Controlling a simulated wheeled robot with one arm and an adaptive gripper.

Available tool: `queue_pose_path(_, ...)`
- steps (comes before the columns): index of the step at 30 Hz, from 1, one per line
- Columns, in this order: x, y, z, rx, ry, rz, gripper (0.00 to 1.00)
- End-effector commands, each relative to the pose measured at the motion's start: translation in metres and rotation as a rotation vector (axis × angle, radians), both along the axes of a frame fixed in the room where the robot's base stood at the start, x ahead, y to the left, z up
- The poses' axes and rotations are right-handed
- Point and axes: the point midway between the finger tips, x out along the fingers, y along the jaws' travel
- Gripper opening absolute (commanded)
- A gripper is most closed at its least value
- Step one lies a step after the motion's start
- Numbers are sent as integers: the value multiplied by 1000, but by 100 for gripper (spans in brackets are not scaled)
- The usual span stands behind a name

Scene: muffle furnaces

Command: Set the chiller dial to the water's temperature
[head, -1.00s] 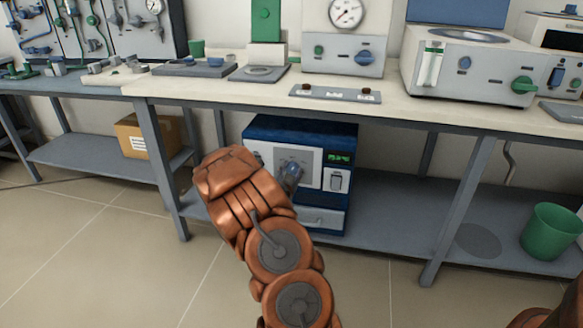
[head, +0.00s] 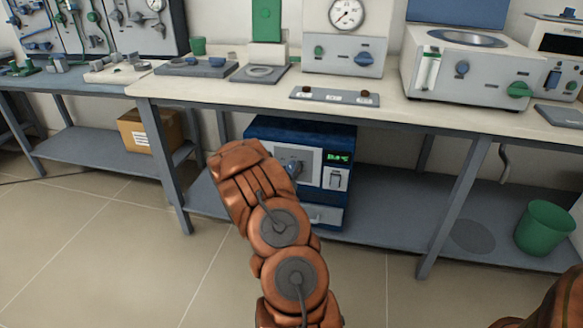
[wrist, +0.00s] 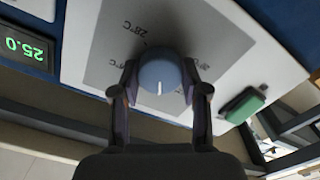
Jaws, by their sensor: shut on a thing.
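The chiller (head: 300,130) is a blue box with a light front, standing on the shelf under the bench. Its round blue dial (wrist: 160,76) has a white pointer line, directed down in the wrist view. My gripper (wrist: 160,88) is shut on the dial, with a finger on each side. A grey plate (wrist: 110,70) behind the dial carries temperature marks; one reads 28°C, others are partly hidden or hard to read. The green display (wrist: 24,45) reads 25.0 in the wrist view. In the head view, my arm partly covers the dial area.
A bench leg (head: 165,165) stands left of the chiller, another (head: 455,205) to its right. A green bucket (head: 543,228) is on the shelf at right, a cardboard box (head: 135,132) at left. A bath-like device (head: 470,65) with a tube scale stands on the bench top.

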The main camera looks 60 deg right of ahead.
Motion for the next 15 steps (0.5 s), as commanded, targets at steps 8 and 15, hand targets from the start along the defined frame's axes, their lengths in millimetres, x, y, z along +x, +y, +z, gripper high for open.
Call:
queue_pose_path(8, -1, 0, 0, -85, 234, -2, 10)
queue_pose_path(15, -1, 0, -1, -143, 393, -1, 10)
